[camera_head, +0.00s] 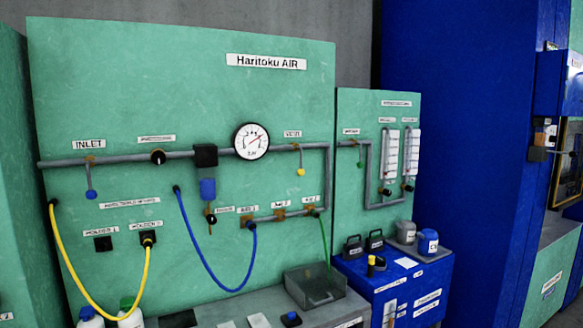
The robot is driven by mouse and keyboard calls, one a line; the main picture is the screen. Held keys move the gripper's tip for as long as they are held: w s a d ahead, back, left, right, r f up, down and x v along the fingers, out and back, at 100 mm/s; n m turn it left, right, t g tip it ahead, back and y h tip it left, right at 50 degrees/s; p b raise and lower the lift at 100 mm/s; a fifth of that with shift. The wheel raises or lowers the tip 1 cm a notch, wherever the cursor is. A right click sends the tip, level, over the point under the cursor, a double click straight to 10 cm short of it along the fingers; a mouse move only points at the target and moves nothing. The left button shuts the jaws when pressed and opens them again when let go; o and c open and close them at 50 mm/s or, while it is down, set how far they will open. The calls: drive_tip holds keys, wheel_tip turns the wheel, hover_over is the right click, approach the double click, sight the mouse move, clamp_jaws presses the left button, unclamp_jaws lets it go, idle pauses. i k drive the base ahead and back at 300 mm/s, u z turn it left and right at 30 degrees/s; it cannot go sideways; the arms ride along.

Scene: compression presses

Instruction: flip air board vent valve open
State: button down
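The green air board (110,60) with the "Haritoku AIR" sign (266,62) fills the left and middle of the view. A label (292,134) that appears to read VENT sits above the grey pipe, right of the round gauge (251,141). Below it the vent valve lever (300,161) hangs straight down from the pipe and ends in a yellow knob (301,172). Nothing touches or covers it. The gauge needle points to the upper right; its numbers are too small to read. My gripper is not in view.
The inlet lever with a blue knob (91,194) hangs at the left. Yellow (75,283), blue (208,275) and green (325,243) hoses loop down the board. A grey bin (315,287) stands on the bench below. A blue cabinet (400,292) stands to the right.

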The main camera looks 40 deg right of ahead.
sight(301, 172)
drive_tip(key=i, duration=0.95)
drive_tip(key=z, duration=0.05)
